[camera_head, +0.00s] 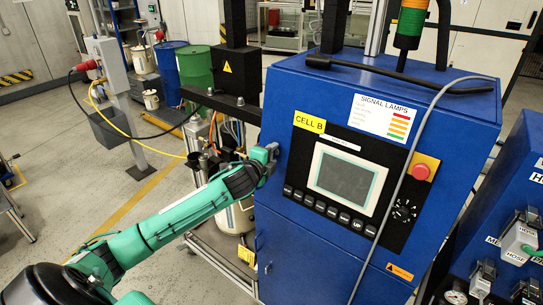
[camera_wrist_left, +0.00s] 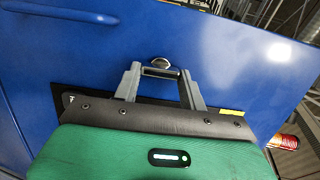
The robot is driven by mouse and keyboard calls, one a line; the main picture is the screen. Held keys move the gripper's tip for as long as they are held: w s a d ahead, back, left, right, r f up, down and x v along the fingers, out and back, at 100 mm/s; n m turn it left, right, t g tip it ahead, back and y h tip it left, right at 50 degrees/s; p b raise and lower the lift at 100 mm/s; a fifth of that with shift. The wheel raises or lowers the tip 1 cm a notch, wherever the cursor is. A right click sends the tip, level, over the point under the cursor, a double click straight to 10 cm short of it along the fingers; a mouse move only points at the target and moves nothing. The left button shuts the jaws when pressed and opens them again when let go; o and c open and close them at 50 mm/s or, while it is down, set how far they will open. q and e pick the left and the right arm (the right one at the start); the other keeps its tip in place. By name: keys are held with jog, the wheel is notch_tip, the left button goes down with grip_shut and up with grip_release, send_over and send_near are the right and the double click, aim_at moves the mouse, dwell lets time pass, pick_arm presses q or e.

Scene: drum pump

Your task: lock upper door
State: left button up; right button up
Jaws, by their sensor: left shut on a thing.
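The blue cabinet (camera_head: 400,150) stands in the middle of the head view. Its upper door (camera_head: 275,115) carries a black control panel with a screen and looks closed. My left gripper (camera_head: 272,152) is at the door's left edge, beside the panel. My right gripper is in neither view.
A red stop button (camera_head: 421,171) and a grey cable (camera_head: 398,185) are on the cabinet front. A black bar (camera_head: 228,103) reaches toward the cabinet's left side. A second blue unit (camera_head: 520,170) stands close on the right. The floor at the left (camera_head: 60,185) is mostly clear.

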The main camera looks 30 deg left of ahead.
pick_arm(q)
jog(key=o, duration=1)
jog(key=shift+a, duration=0.1)
jog(key=shift+s+b, duration=0.3)
jog(key=shift+s, duration=0.15)
jog(key=shift+b+v, duration=2.4)
jog(key=shift+v, duration=4.05)
